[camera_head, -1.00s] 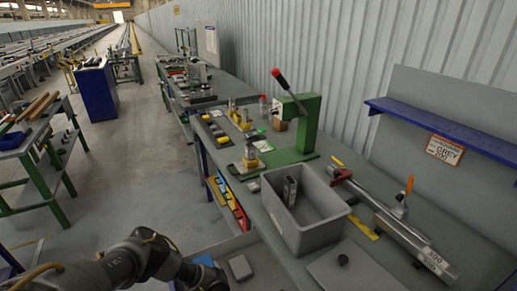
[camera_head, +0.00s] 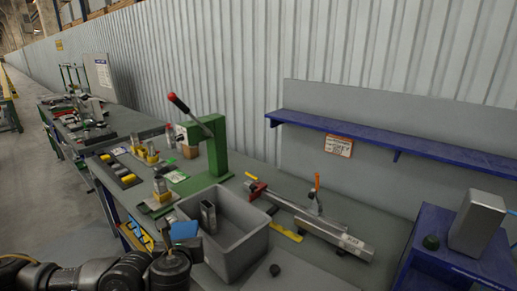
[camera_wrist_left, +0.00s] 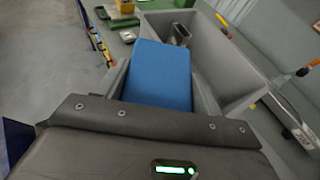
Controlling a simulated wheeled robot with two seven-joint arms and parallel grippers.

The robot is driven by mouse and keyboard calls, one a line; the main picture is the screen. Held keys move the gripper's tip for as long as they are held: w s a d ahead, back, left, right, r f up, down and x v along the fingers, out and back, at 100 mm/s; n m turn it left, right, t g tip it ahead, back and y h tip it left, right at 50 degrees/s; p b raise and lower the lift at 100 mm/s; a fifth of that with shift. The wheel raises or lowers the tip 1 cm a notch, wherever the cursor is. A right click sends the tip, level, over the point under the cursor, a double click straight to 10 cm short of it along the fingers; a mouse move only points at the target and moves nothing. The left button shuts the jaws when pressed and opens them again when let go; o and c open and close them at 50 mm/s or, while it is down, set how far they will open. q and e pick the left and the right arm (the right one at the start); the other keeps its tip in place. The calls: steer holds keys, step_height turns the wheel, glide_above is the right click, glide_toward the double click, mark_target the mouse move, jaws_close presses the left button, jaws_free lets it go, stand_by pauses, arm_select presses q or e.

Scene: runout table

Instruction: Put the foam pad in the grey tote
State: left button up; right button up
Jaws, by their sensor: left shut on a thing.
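The blue foam pad (camera_head: 183,230) is held in my left gripper (camera_head: 182,244), at the near left side of the grey tote (camera_head: 252,250). In the left wrist view the pad (camera_wrist_left: 160,75) sits between the two fingers of the gripper (camera_wrist_left: 160,92), which is shut on it. The tote (camera_wrist_left: 262,92) stands just beyond and to the right of the pad there. The tote is open on top, and a grey metal piece (camera_head: 208,216) stands inside it. My right gripper is not in view.
A green lever press (camera_head: 216,150) stands behind the tote. A long metal rail with a red clamp (camera_head: 318,228) lies to its right. A blue shelf (camera_head: 380,140) runs along the back panel, and a grey block (camera_head: 477,222) sits on a blue stand at right.

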arm_select(q)
steer(key=r+h, duration=0.1)
steer(key=r, duration=0.1)
steer(key=s+r+m+h+b, duration=0.1)
steer(key=r, duration=0.2)
steer(key=a+r+m, duration=0.1)
steer(key=r, duration=0.2)
steer(key=shift+s+h, duration=0.25)
steer(key=shift+h, duration=0.15)
steer(key=shift+s+a+r+m, duration=0.15)
steer(key=shift+a+r+m, duration=0.15)
steer(key=shift+r, duration=0.2)
